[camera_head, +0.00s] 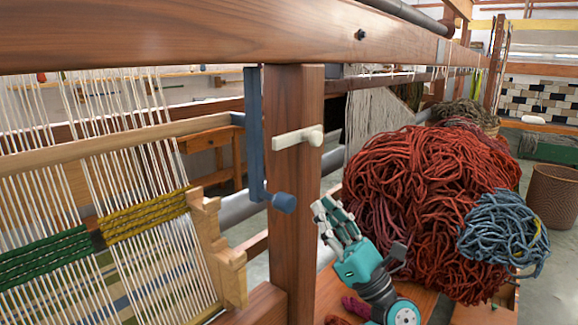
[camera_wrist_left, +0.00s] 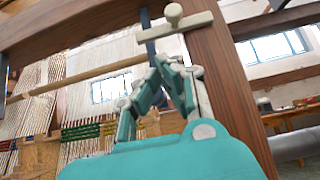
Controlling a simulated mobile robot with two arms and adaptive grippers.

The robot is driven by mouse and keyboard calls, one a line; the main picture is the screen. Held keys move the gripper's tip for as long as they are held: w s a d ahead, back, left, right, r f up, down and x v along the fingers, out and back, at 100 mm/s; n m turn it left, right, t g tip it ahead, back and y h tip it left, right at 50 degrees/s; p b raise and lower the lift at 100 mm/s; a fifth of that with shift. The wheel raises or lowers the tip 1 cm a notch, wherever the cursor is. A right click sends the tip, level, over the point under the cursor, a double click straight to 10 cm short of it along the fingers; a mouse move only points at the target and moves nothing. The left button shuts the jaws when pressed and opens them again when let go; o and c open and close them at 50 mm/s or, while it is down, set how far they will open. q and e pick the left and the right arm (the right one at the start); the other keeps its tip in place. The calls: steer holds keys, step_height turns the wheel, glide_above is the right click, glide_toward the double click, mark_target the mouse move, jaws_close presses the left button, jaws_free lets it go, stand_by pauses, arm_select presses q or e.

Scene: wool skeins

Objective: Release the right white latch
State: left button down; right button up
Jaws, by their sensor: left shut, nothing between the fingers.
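A white latch (camera_head: 297,137) with a rounded knob at its right end sits on the front face of a wooden loom post (camera_head: 290,215). It also shows in the left wrist view (camera_wrist_left: 180,22), beyond my fingertips. It is the only white latch I can make out. My left gripper (camera_head: 330,207), teal with grey and pale fingers, is just right of the post and below the latch, apart from it. In the left wrist view its fingers (camera_wrist_left: 172,66) are drawn together with nothing held. My right gripper is not in view.
A blue crank (camera_head: 254,130) with a blue knob (camera_head: 284,202) hangs just left of the post. A large red wool heap (camera_head: 425,190) and a blue skein (camera_head: 503,232) lie right of my gripper. A thick wooden beam (camera_head: 200,30) crosses above. Warp threads fill the left.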

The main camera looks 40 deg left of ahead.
mark_target(307, 138)
arm_select(q)
steer(key=shift+p+x, duration=2.05)
steer(key=shift+x, duration=2.95)
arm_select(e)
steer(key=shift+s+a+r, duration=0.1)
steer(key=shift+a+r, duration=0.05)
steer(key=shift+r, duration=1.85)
arm_select(q)
steer(key=shift+t, duration=0.3)
